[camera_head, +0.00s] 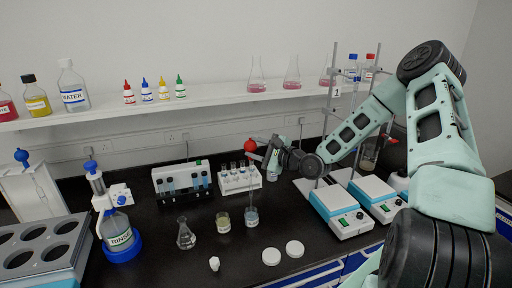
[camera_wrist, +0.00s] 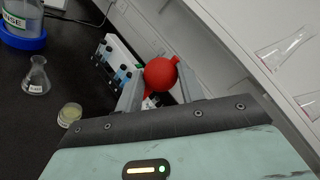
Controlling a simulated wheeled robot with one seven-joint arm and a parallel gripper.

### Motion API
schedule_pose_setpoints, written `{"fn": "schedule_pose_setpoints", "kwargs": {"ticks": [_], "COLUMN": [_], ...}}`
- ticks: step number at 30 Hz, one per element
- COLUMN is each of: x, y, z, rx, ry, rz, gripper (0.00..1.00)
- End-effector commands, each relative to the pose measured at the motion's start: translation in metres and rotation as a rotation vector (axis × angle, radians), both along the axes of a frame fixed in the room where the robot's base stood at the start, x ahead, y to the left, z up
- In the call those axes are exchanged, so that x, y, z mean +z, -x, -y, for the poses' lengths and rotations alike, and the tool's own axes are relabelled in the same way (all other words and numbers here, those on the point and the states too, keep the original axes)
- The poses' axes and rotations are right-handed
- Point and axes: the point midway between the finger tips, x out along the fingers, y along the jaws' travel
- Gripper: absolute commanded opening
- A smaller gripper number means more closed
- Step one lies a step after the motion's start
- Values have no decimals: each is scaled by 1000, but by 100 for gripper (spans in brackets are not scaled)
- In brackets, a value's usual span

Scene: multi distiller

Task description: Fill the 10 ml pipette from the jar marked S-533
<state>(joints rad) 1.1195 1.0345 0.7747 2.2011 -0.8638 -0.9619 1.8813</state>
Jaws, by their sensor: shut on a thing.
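My gripper (camera_head: 256,150) is shut on the red bulb (camera_head: 249,146) of a pipette, and the bulb also shows between the two fingers in the wrist view (camera_wrist: 160,74). The thin clear pipette (camera_head: 251,188) hangs upright below it, its lower end at an open jar of pale blue liquid (camera_head: 252,219). I cannot tell whether the tip is in the liquid or how full the pipette is. An open jar of yellowish liquid (camera_head: 223,224) stands just left of it and also shows in the wrist view (camera_wrist: 69,115). The jar labels and pipette markings are too small to read.
A conical flask (camera_head: 185,238) stands left of the jars, with two white lids (camera_head: 271,257) in front. Tube racks (camera_head: 240,180) stand behind. Hotplates (camera_head: 342,212) with metal stands are at right. A rinse bottle (camera_head: 120,238) and grey block (camera_head: 42,249) are at left.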

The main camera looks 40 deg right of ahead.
Motion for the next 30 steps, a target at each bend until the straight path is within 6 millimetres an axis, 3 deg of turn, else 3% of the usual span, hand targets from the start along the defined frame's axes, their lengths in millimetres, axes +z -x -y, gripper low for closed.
{"fn": "schedule_pose_setpoints", "kwargs": {"ticks": [15, 25, 26, 29, 30], "x": [-26, -28, -28, -28, -28], "y": [0, 0, 0, 0, 0], "z": [0, 0, 0, 0, 0], "rx": [1, 1, 1, 1, 1], "ry": [-1, 0, 0, 0, 0], "rz": [0, 1, 1, 1, 1], "gripper": [0, 0, 30, 2, 2]}}
